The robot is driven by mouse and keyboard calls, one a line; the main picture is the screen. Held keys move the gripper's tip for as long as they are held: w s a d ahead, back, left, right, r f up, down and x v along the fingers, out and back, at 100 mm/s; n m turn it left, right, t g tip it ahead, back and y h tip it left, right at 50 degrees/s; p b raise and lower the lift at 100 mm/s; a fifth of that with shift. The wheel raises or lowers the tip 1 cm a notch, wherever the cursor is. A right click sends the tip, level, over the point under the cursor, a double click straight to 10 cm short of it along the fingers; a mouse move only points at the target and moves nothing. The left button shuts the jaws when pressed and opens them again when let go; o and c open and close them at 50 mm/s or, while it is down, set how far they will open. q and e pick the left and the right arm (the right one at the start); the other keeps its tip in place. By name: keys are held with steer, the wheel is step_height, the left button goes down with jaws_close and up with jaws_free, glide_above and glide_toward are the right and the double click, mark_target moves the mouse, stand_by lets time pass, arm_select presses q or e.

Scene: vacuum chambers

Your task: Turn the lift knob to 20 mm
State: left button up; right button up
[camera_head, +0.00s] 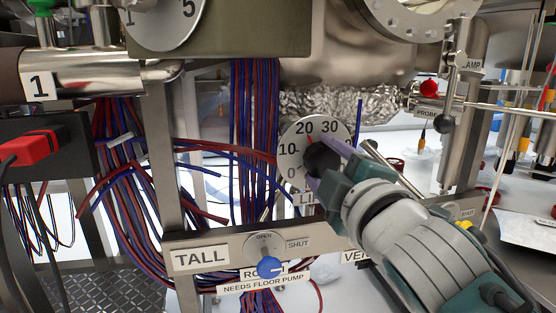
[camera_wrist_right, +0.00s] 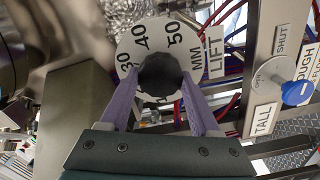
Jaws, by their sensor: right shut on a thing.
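The lift dial (camera_head: 297,143) is a white round plate with 0, 10, 20 and 30 showing in the head view. The black lift knob (camera_head: 320,158) sits at its centre, with a small reddish mark at its upper left, toward the 20. My right gripper (camera_head: 326,161) comes in from the lower right, shut on the knob. In the right wrist view, its purple fingers (camera_wrist_right: 160,82) lie on both sides of the knob (camera_wrist_right: 160,72). That view shows 30, 40, 50 and MM on the dial (camera_wrist_right: 142,56); the pointer is not clear there. My left gripper is not in view.
Below the dial is a metal rail (camera_head: 335,240) with a TALL label and a blue rough-valve knob (camera_head: 269,267). Red and blue cable bundles (camera_head: 255,130) hang left of the dial. A foil-wrapped pipe (camera_head: 345,105) runs above. A red probe knob (camera_head: 429,88) is at right.

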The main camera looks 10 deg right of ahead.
steer(key=shift+m, duration=0.3)
steer(key=o, duration=1.4)
steer(key=s, duration=0.5)
steer(key=s+p, duration=0.1)
steer(key=s, duration=0.4)
steer(key=shift+d, duration=0.2)
